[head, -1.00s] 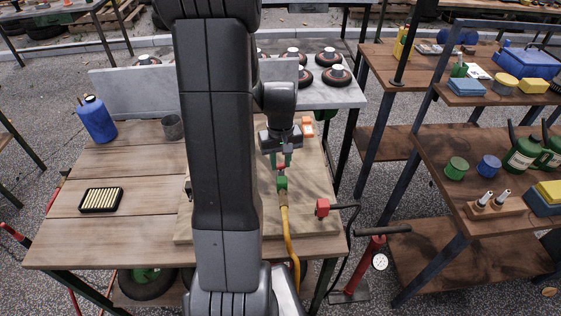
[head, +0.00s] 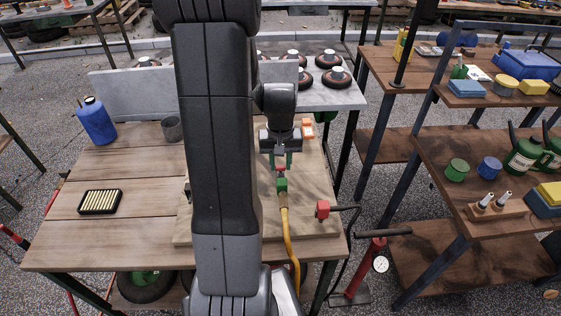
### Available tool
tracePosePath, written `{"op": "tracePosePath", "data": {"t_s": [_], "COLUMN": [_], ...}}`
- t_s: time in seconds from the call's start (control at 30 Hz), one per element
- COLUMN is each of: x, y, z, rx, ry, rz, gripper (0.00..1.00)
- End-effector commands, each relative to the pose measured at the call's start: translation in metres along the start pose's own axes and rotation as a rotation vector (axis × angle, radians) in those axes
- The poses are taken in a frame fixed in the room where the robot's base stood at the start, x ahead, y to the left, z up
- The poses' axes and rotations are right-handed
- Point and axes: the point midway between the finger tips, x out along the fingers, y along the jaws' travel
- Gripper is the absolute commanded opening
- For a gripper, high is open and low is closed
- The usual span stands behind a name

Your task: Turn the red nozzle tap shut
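The red nozzle tap (head: 281,170) is a small red piece on top of a green fitting (head: 282,185). The fitting joins the end of a yellow hose (head: 286,225) on the light wooden board. My gripper (head: 281,164) points down just above and behind the red tap. Its two fingers stand apart with a gap between them, and it looks empty. The tap is small in this view, so I cannot tell its exact angle or whether a finger touches it.
A red block with a black hose (head: 322,208) sits at the board's right edge. An orange piece (head: 307,128) lies behind on the right. A blue bottle (head: 96,120), grey cup (head: 172,128) and black tray (head: 100,201) stand on the left of the table (head: 130,240). A pump (head: 362,270) stands right.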

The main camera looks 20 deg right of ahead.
Motion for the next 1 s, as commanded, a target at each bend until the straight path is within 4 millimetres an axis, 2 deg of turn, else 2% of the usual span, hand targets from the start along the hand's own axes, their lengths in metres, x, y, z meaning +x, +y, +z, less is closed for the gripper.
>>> {"op": "tracePosePath", "data": {"t_s": [0.03,0.1,0.47,0.63,0.8,1.0], "x": [0.000,0.000,-0.006,-0.032,-0.073,-0.113], "y": [0.000,0.000,0.000,0.000,0.000,0.000], "z": [0.000,0.000,-0.001,-0.001,-0.001,-0.001], "rx": [0.000,0.000,-0.001,-0.001,-0.001,-0.001], "ry": [0.001,0.001,0.003,0.006,0.007,0.004], "rz": [0.000,0.000,0.000,0.001,0.001,0.000], "gripper": [0.40,0.49,0.49,0.49,0.49,0.49]}}
